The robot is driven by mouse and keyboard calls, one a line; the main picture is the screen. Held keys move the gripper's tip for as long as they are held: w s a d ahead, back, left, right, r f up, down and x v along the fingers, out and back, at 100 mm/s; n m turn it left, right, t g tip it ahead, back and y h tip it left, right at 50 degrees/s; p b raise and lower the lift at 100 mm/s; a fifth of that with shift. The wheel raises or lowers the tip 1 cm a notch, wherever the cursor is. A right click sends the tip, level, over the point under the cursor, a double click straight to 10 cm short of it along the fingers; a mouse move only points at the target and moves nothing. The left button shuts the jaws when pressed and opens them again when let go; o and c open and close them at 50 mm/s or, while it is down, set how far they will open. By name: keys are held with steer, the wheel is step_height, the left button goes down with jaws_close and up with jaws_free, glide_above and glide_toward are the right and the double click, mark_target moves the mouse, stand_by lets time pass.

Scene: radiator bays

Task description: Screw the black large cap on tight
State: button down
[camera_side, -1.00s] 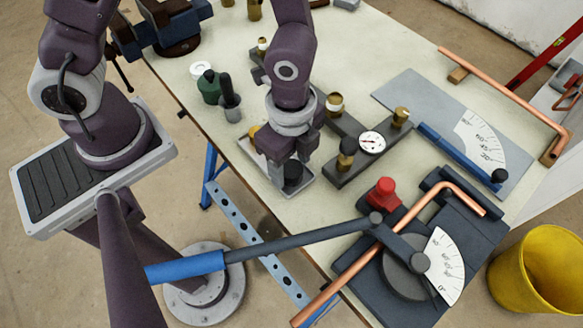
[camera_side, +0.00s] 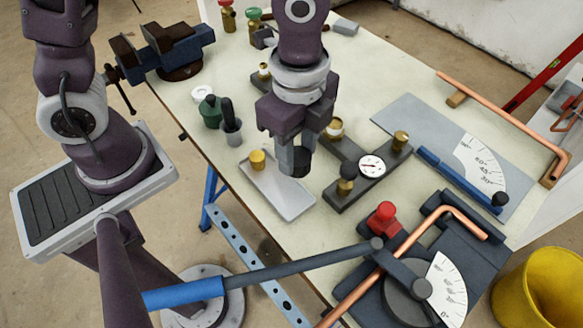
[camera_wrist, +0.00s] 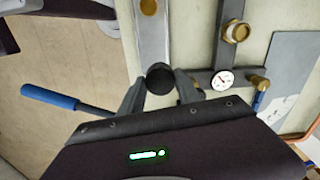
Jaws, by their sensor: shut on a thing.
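My gripper (camera_side: 293,160) is shut on the black large cap (camera_side: 301,163) and holds it above the work table, near the right edge of a pale tray. In the wrist view the cap (camera_wrist: 160,78) is a dark round disc between the two fingertips (camera_wrist: 160,86). A dark grey manifold (camera_side: 370,177) with a round dial and brass fittings lies to the right. A brass fitting with a pale top (camera_side: 334,128) stands just right of my gripper. I cannot tell which fitting matches the cap.
The tray (camera_side: 288,200) holds a yellow-brass cap (camera_side: 257,160). A pipe bender (camera_side: 405,270) with a long blue-handled lever occupies the front right. A green jar (camera_side: 210,110) and a grey cup (camera_side: 231,132) stand at the left. A vise (camera_side: 170,50) is at the back left.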

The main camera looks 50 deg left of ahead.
steer(key=w+a, duration=0.2)
steer(key=w, duration=0.3)
steer(key=w+a+r, duration=0.1)
steer(key=w, duration=0.4)
steer(key=w+a+r, duration=0.1)
steer(key=w+a, duration=0.1)
steer(key=w, duration=0.3)
steer(key=shift+a, duration=0.3)
glide_above(335, 120)
steer(key=shift+f, duration=2.15)
steer(key=shift+f, duration=1.1)
steer(key=c, duration=0.8)
jaws_free()
steer(key=shift+o, duration=0.2)
steer(key=shift+r, duration=0.1)
